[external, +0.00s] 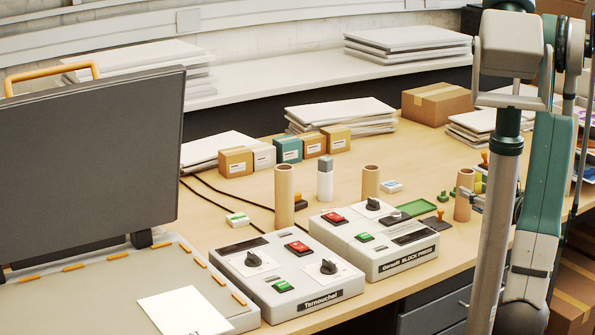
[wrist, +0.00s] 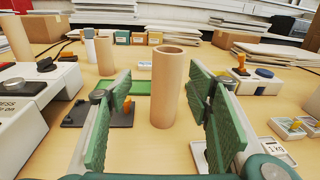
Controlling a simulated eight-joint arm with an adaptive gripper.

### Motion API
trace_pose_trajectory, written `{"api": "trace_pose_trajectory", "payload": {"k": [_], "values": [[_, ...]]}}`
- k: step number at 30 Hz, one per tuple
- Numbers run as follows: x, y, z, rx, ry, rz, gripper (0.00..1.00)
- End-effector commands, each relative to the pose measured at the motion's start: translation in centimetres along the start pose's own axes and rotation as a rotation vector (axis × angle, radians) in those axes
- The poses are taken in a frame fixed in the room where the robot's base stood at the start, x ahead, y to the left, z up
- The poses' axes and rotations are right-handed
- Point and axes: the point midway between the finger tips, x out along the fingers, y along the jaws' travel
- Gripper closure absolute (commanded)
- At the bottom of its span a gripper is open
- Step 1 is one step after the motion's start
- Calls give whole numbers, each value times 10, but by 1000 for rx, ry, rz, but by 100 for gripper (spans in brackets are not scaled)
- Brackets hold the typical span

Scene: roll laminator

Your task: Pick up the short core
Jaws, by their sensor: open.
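Three upright tan cardboard cores stand on the table. The nearest one stands at the right in the external view (external: 464,196) and in the centre of the wrist view (wrist: 167,90). Another stands behind the control boxes (external: 370,180) and shows farther back in the wrist view (wrist: 105,56). A tall one (external: 284,197) stands left of them. I cannot tell for certain which is the short core. My gripper (wrist: 162,92) is open, its green pads on either side of the nearest core's line of sight, with visible gaps. In the external view my gripper (external: 477,195) is beside that core, partly hidden.
Two control boxes (external: 290,272) (external: 382,240) stand at the front. A green tray (external: 416,208), small stamps and a grey-white bottle (external: 325,180) stand nearby. Small cartons (external: 287,150) and paper stacks (external: 340,113) line the back. A scale-like item (wrist: 273,150) lies at right.

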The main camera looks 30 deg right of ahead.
Motion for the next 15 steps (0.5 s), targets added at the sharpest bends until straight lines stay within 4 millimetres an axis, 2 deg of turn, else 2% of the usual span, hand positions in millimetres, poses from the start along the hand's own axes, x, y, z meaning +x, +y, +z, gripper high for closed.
{"api": "trace_pose_trajectory", "payload": {"k": [6,15], "values": [[-3,-14,-4,46,-56,-5,49],[-3,-16,-3,51,-64,-5,49]]}}
